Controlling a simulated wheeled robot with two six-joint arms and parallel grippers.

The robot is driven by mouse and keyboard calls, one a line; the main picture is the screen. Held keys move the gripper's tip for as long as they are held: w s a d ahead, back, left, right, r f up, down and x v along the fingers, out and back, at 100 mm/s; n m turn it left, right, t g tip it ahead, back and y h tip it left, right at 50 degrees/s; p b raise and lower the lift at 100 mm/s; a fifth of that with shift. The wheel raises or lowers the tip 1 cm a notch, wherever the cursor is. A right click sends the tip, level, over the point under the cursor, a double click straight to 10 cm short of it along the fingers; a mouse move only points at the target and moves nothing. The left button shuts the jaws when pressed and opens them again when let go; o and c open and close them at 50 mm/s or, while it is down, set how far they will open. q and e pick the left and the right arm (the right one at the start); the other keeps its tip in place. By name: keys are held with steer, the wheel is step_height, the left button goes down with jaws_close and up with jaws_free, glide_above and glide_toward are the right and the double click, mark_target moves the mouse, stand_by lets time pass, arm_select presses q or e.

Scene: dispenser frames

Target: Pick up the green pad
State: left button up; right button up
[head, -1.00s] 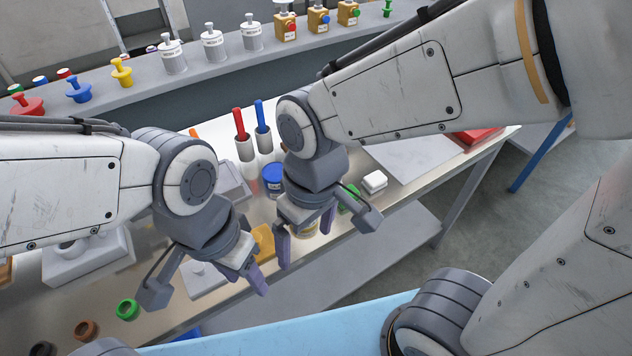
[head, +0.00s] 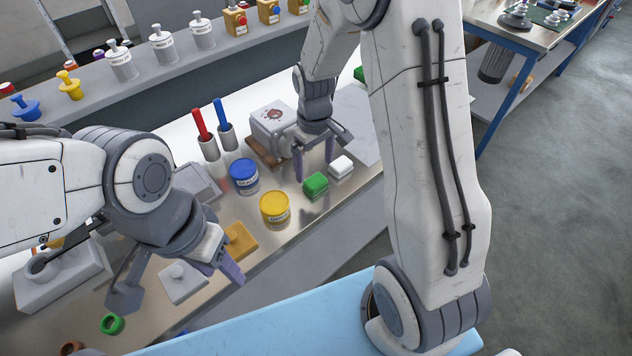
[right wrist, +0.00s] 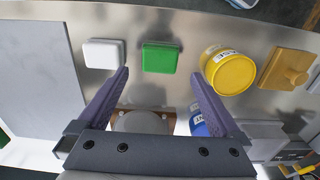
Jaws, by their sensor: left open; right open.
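The green pad (head: 315,185) is a small block on the metal bench, between a white pad (head: 341,166) and a yellow jar (head: 275,207). In the right wrist view the green pad (right wrist: 160,57) lies just beyond my fingertips, roughly centred between them and not touched. My right gripper (head: 314,168) is open and empty, just behind the green pad in the head view; it also shows in the right wrist view (right wrist: 158,80). My left gripper (head: 180,283) is open over the bench's left part, beside an orange pad (head: 239,241).
A blue jar (head: 244,174) and a white box (head: 272,128) stand behind the pad. A light square lidded block (head: 182,283) lies near my left gripper. The bench's front edge is close to the pads.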

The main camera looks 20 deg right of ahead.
mark_target(315, 179)
step_height(315, 179, down, 5)
steer(key=shift+s+r+p, duration=0.1)
steer(key=shift+p, duration=0.3)
steer(key=c, duration=1.3)
steer(key=shift+r, duration=0.1)
steer(key=shift+r, duration=0.5)
step_height(315, 179, up, 3)
steer(key=shift+f+b, duration=0.15)
steer(key=shift+b, duration=0.25)
steer(key=s+d+r+b, duration=0.1)
steer(key=s+d+r, duration=0.3)
steer(key=s+r, duration=0.3)
steer(key=s, duration=0.4)
steer(key=shift+r, duration=0.1)
